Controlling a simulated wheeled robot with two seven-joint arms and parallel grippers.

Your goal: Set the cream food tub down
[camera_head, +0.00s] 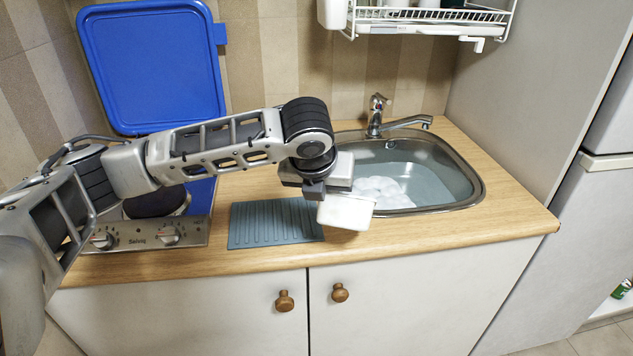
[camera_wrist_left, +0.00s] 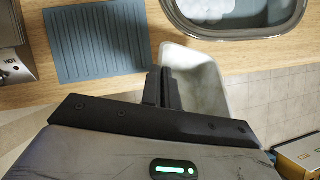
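The cream food tub (camera_head: 346,211) hangs from my left gripper (camera_head: 316,188), near the counter's front edge, just right of the grey-blue ribbed mat and in front of the sink. In the left wrist view the tub (camera_wrist_left: 205,85) lies beside and beyond the dark fingers of the left gripper (camera_wrist_left: 162,88), which look closed together on its left side wall. The tub looks slightly tilted in the head view and seems to be above the worktop; the exact gap beneath it cannot be told. My right gripper is in neither view.
The ribbed mat (camera_head: 272,222) lies empty on the wooden worktop (camera_head: 420,236). The sink (camera_head: 440,178) holds water and pale foam. A blue hob lid (camera_head: 152,62) stands raised behind the hob (camera_head: 140,235). A dish rack (camera_head: 430,18) hangs above. Worktop right of the tub is clear.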

